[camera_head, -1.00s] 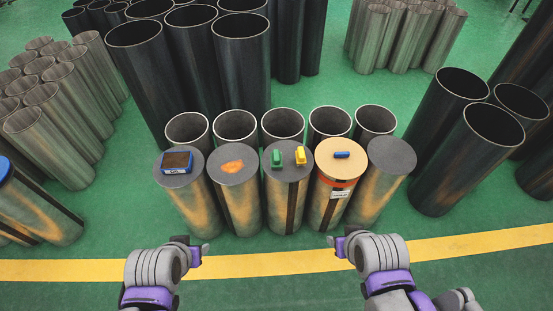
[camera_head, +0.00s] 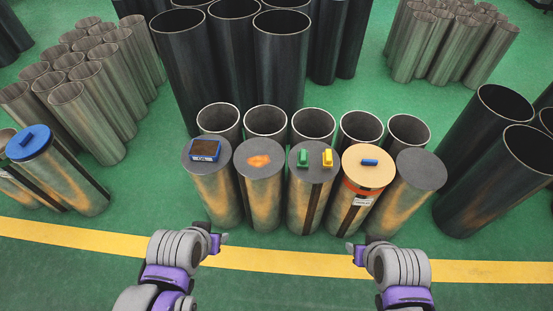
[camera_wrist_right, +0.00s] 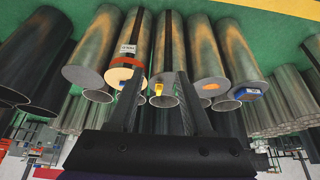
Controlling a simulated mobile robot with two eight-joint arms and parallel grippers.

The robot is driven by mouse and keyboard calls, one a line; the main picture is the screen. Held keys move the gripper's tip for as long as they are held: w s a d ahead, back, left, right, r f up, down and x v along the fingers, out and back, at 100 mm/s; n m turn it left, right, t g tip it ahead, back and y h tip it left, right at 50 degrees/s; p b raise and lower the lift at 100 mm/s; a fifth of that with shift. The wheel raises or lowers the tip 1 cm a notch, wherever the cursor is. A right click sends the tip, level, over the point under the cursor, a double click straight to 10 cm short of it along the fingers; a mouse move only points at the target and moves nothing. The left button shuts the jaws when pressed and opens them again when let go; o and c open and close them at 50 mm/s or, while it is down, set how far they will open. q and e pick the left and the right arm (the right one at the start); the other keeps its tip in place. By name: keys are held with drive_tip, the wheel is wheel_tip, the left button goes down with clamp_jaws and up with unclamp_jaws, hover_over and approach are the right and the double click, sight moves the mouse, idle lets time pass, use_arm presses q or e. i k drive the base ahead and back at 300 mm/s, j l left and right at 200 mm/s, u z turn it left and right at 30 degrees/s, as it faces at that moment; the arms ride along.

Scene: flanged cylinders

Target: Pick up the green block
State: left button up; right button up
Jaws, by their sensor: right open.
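The small green block (camera_head: 303,159) stands on the grey top of the middle front cylinder (camera_head: 313,178), left of a yellow block (camera_head: 327,158). My left gripper (camera_head: 219,241) is in front of the cylinders at the left; whether its jaws are open cannot be made out. My right gripper (camera_head: 356,254) is in front of the row at the right, apart from the blocks. In the right wrist view its two dark fingers (camera_wrist_right: 160,95) are spread with nothing between them. The yellow block (camera_wrist_right: 158,86) shows there; the green block is not clearly visible.
Beside the middle cylinder are one with an orange patch (camera_head: 259,161), one with a blue box (camera_head: 205,150) and one with a tan lid and blue piece (camera_head: 369,162). Open pipes (camera_head: 313,122) stand behind. Green floor with a yellow line (camera_head: 290,263) lies in front.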

sight(302, 156)
drive_tip(key=i+u, duration=0.45)
drive_tip(key=i, duration=0.7)
